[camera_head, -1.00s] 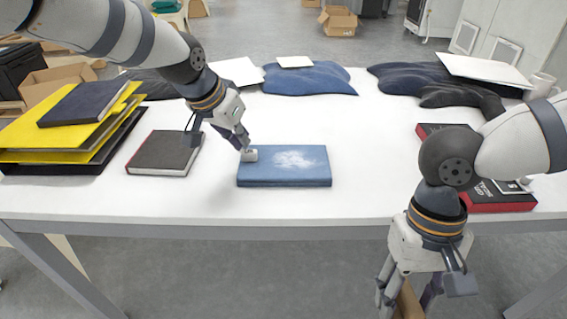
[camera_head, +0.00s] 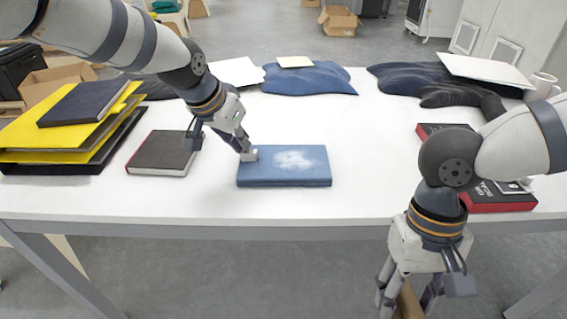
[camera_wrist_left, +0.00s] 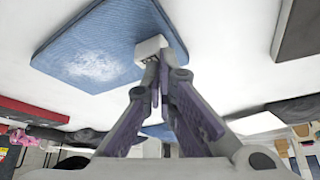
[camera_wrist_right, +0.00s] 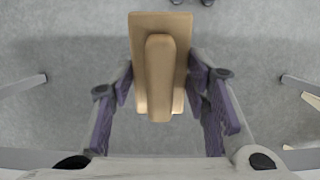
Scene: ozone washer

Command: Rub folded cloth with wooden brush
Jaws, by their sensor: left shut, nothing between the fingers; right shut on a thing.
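The folded blue cloth (camera_head: 285,170) lies flat near the table's front edge, with a whitish patch on its top. It also fills the upper left of the left wrist view (camera_wrist_left: 90,50). My left gripper (camera_head: 248,154) is shut and empty, its pale tips at the cloth's back left edge; they appear to touch it. The wooden brush (camera_wrist_right: 160,60) is in my right gripper (camera_wrist_right: 160,100), which is shut on it. In the head view the brush (camera_head: 408,302) hangs low in front of the table edge, partly hidden by the fingers.
A dark book (camera_head: 162,153) lies left of the cloth, beside a yellow and black stack (camera_head: 70,125). Red and black boxes (camera_head: 500,200) lie at the right, partly behind my right arm. Crumpled dark and blue cloths (camera_head: 310,80) line the back.

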